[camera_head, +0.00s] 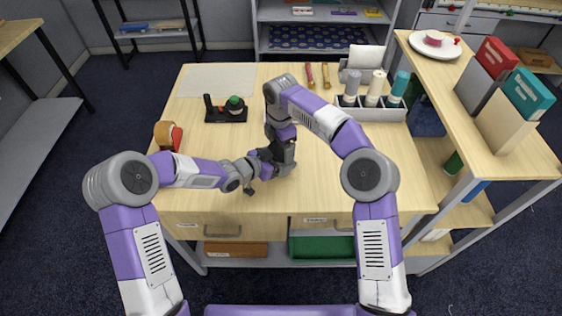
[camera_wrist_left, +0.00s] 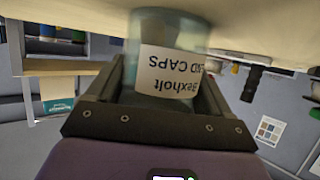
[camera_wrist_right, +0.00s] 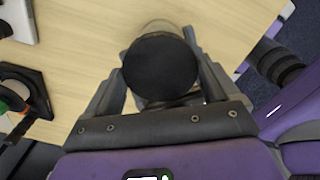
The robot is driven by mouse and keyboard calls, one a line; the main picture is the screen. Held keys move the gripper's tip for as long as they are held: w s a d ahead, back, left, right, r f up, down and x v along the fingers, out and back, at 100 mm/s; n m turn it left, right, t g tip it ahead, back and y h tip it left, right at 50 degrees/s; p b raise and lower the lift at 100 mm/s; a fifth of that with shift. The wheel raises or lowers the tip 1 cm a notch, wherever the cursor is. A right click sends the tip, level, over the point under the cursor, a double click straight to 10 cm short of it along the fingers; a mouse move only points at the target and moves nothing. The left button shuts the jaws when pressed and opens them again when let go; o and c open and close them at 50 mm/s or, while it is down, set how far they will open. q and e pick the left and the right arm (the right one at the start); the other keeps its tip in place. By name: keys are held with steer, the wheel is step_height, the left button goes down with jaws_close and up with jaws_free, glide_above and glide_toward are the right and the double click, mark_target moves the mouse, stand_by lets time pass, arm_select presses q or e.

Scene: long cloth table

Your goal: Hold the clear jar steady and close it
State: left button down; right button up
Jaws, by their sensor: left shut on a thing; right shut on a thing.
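The clear jar (camera_wrist_left: 150,32) has a pale label with black print and stands between the fingers of my left gripper (camera_wrist_left: 165,88), which is shut on it. A round black lid (camera_wrist_right: 160,68) is between the fingers of my right gripper (camera_wrist_right: 158,58), shut on it from above. The lid is over the jar, whose pale edge (camera_wrist_right: 163,25) shows past it in the right wrist view. I cannot tell whether the lid is seated. In the head view my left gripper (camera_head: 266,160) and right gripper (camera_head: 283,153) meet and hide the jar and lid.
A black stand with a green-topped item (camera_head: 234,106) is at the back left of the table. A grey divided caddy with bottles (camera_head: 375,111) stands at the back right. A tape roll (camera_head: 168,136) is at the left edge. The table's front right is clear.

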steer(key=o, duration=0.9)
steer(key=shift+r, duration=2.3)
arm_select(q)
jaws_free()
steer(key=p+v, duration=0.1)
steer(key=v, duration=0.5)
steer(key=shift+s+a+r, duration=0.2)
steer(key=shift+r, duration=0.05)
arm_select(e)
steer(key=shift+r, duration=0.7)
arm_select(q)
steer(key=shift+s+a+r, duration=0.1)
steer(key=shift+s+a, duration=0.15)
steer(key=shift+a, duration=0.05)
